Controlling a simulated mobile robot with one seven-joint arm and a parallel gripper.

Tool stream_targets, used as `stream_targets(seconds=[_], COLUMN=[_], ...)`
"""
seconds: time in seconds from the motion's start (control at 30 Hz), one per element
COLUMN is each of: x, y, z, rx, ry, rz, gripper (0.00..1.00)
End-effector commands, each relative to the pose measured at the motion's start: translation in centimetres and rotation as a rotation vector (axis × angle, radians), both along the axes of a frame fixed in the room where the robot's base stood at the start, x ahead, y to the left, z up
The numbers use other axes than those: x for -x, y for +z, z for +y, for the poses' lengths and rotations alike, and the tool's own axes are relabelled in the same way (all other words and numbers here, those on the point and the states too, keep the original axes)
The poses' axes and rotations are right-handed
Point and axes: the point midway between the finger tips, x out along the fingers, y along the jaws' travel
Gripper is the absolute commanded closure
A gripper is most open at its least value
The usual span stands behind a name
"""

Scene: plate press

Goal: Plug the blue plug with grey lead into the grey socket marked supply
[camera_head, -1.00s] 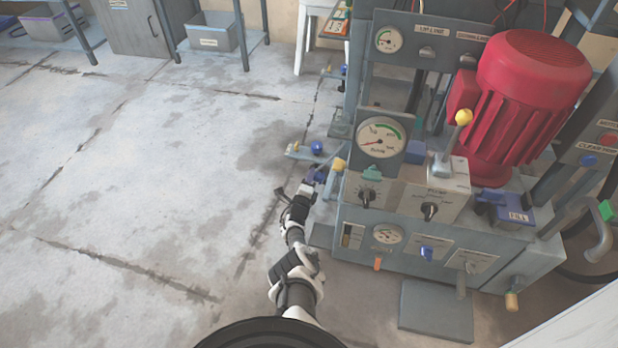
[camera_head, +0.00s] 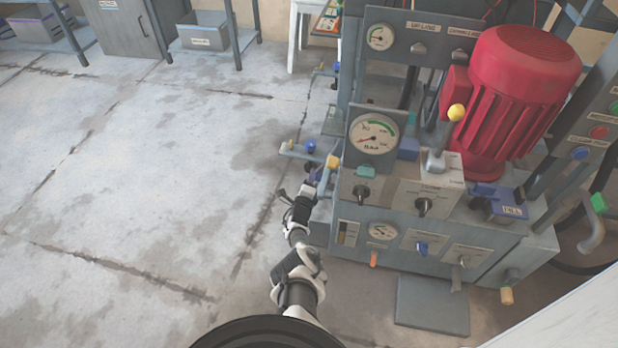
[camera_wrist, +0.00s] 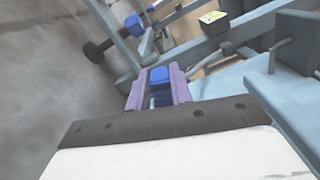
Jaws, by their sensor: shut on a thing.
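In the wrist view the blue plug (camera_wrist: 159,77) sits between the two purple fingers of my gripper (camera_wrist: 156,74), which are shut on it. In the head view my gripper (camera_head: 313,174) is small, low beside the left side of the press; the plug cannot be told apart from it there. I cannot make out the plug's grey lead for certain. I cannot pick out the grey socket marked supply in either view, and no supply label is readable.
The grey press base (camera_head: 420,255) with gauges, knobs and levers stands right of my arm. A red motor (camera_head: 520,85) sits on top. A blue-knobbed bar (camera_head: 309,146) juts out just beyond my gripper. The concrete floor (camera_head: 140,190) at left is clear.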

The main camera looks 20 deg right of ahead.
Motion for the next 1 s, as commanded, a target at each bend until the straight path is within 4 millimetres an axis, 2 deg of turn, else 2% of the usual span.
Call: stream_targets(seconds=[0.53,0.57,0.73,1.0], x=[0.74,0.75,0.73,0.77], y=[-0.35,-0.34,-0.33,-0.37], z=[-1.13,-1.14,-1.11,-1.1], rx=[0.001,0.002,0.001,0.0], ry=[0.0,0.001,0.001,0.0], rz=[0.0,0.0,-0.001,0.0], gripper=[1.0,0.77,0.55,0.53])
